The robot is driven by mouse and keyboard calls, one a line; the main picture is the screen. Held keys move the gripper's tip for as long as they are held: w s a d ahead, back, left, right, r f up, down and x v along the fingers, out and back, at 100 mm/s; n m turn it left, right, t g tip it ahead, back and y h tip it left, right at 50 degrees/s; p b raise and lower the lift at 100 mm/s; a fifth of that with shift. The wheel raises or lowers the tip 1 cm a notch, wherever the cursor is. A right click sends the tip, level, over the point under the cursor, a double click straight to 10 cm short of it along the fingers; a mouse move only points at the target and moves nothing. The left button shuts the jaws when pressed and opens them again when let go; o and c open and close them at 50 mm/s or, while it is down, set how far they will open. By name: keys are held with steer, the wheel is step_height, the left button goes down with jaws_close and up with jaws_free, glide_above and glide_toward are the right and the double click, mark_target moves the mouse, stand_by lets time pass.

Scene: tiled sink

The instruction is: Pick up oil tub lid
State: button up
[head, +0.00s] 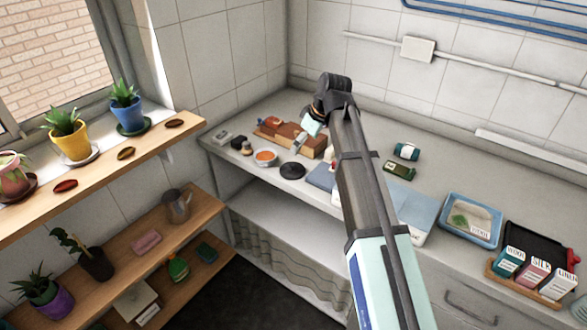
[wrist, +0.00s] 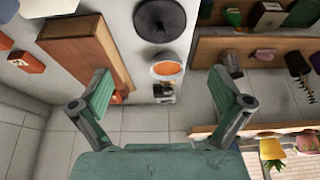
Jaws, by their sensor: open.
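A round black disc (head: 292,171), which looks like the oil tub lid, lies flat on the counter near its front edge. In the wrist view the lid (wrist: 160,20) shows a small raised centre and sits at the top, beyond my fingertips. Beside it stands a round white-rimmed tub (head: 265,156) with orange contents, also seen in the wrist view (wrist: 167,69). My gripper (wrist: 160,80) is open and empty, its two green pads wide apart. In the head view my gripper (head: 312,126) hangs above the wooden box, behind the lid; the arm hides part of the counter.
A wooden box (head: 281,132) with orange things by it lies close to my gripper. Small dark jars (head: 242,145) stand left of the tub. A blue tray (head: 471,234) and several cartons (head: 531,275) are at the right. Wooden shelves (head: 165,245) with plants are at the left.

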mark_target(293, 165)
steer(key=shift+p+x, duration=1.6)
steer(key=shift+x, duration=4.4)
steer(key=shift+s+r, duration=0.1)
steer(key=shift+s, duration=0.05)
steer(key=c, duration=1.4)
steer(key=shift+s, duration=0.1)
steer(key=shift+c, duration=1.1)
steer(key=shift+c, duration=0.3)
